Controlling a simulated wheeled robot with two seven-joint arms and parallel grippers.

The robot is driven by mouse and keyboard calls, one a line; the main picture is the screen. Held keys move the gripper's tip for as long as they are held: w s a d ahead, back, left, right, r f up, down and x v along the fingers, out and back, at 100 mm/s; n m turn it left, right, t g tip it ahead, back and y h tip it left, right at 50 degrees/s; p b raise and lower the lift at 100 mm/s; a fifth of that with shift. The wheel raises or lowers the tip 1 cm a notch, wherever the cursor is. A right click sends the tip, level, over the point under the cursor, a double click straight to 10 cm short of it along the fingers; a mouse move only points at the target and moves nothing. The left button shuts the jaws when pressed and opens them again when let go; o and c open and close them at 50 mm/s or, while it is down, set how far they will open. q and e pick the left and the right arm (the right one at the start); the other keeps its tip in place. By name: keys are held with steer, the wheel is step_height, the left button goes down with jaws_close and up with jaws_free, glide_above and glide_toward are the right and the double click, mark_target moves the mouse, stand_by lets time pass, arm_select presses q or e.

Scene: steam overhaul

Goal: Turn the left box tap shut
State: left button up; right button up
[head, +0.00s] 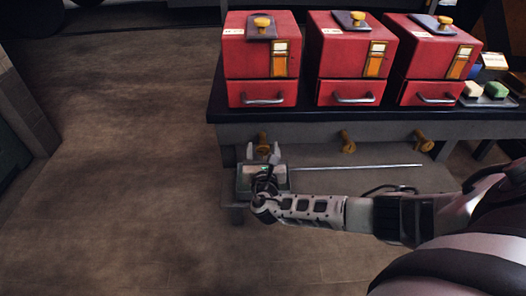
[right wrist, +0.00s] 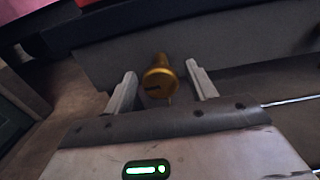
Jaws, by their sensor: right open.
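The left box tap (head: 262,140) is a small brass knob on the grey front rail under the left red box (head: 258,62). In the right wrist view the tap (right wrist: 158,80) shows large, with a dark slot on its face. My right gripper (head: 263,152) is open, its two fingers on either side of the tap. In the right wrist view the open right gripper (right wrist: 160,82) has a finger left and right of the tap, with gaps that look clear of it. Whether the fingers touch it cannot be told. My left gripper is not in view.
Two more red boxes (head: 350,60) (head: 428,60) stand to the right on the dark bench top (head: 310,114). Two more brass taps (head: 347,141) (head: 424,140) sit along the rail. A thin metal rod (head: 360,167) lies below the rail. The floor (head: 120,180) at left is clear.

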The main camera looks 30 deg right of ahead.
steer(key=shift+w+d, duration=0.2)
steer(key=shift+w, duration=0.15)
steer(key=c, duration=0.9)
